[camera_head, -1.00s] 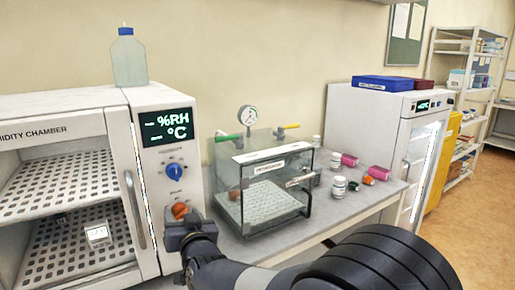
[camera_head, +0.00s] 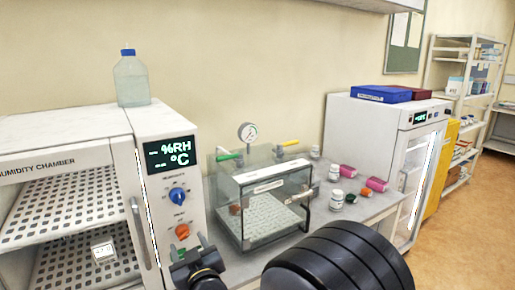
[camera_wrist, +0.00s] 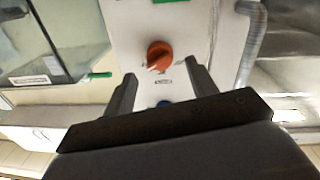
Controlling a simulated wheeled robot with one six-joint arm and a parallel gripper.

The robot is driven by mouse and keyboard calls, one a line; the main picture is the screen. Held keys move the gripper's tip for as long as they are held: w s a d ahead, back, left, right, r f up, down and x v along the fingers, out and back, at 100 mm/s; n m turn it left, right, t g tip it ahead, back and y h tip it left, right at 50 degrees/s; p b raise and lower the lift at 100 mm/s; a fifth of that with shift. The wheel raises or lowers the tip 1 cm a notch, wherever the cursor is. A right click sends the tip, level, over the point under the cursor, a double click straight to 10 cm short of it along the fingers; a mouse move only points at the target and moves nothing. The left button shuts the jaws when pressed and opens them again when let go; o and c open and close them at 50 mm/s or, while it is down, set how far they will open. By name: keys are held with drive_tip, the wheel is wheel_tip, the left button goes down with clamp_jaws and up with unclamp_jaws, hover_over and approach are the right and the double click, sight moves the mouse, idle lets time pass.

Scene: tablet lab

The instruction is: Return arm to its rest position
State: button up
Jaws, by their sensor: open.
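My gripper (camera_head: 196,262) is low in the head view, in front of the humidity chamber's (camera_head: 60,130) control panel and just below its orange knob (camera_head: 182,231). In the wrist view my gripper's (camera_wrist: 159,72) two fingers stand apart with nothing between them. The orange knob (camera_wrist: 159,56) shows beyond the fingertips, and I see no contact with it. A blue knob (camera_head: 177,195) sits above the orange one on the panel. My black arm links fill the bottom middle of the head view.
A clear glass box (camera_head: 262,200) with a gauge stands on the grey bench (camera_head: 372,207). White bottles (camera_head: 336,200) and pink boxes (camera_head: 377,184) are right of it. A white fridge (camera_head: 365,125) stands further right. A bottle (camera_head: 131,80) tops the chamber. Floor is open at right.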

drive_tip(key=shift+v, duration=0.8)
